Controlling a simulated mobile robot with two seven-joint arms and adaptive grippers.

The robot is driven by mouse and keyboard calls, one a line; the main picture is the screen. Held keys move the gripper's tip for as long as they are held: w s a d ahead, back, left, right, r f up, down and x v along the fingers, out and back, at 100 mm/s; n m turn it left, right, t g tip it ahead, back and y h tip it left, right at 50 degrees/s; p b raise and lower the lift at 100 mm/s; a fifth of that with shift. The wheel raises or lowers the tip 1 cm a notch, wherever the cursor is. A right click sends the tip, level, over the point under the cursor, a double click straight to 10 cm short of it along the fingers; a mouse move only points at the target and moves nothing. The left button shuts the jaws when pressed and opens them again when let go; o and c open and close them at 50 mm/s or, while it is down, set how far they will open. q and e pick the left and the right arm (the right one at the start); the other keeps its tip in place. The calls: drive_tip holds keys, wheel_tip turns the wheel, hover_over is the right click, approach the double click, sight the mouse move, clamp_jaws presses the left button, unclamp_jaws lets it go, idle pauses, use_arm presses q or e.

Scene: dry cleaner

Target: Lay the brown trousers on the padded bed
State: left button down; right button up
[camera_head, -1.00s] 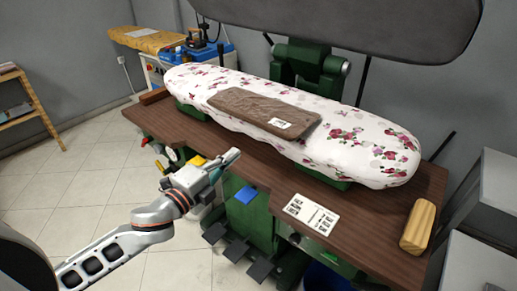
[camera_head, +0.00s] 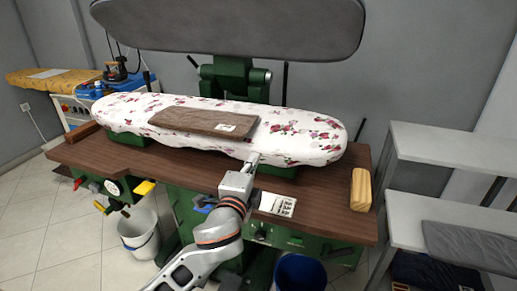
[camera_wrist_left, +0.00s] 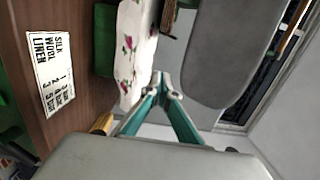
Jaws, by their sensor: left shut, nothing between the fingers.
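The brown trousers (camera_head: 203,121) lie folded and flat on the padded bed (camera_head: 310,150), which has a white cover with a floral print. A small white label shows at their right end. My left gripper (camera_head: 254,158) is shut and empty at the front edge of the bed, to the right of and in front of the trousers and apart from them. In the left wrist view its fingertips (camera_wrist_left: 160,82) meet, with the floral cover beyond them. My right gripper is not in view.
The brown table (camera_head: 330,205) carries a white printed card (camera_head: 277,204) and a wooden block (camera_head: 361,190). The dark upper press plate (camera_head: 230,27) hangs raised over the bed. Grey shelves (camera_head: 440,145) stand at the right, and buckets (camera_head: 138,232) on the floor.

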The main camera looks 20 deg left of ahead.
use_arm(q)
drive_tip(key=w, duration=0.6)
drive_tip(key=w+b, duration=0.1)
drive_tip(key=w, duration=0.3)
drive_tip(key=shift+a, duration=0.3)
drive_tip(key=a, duration=0.3)
drive_tip(key=shift+w+a, duration=0.1)
drive_tip(key=shift+w, duration=0.2)
drive_tip(key=shift+w+a, duration=0.15)
drive_tip(key=shift+a, duration=0.2)
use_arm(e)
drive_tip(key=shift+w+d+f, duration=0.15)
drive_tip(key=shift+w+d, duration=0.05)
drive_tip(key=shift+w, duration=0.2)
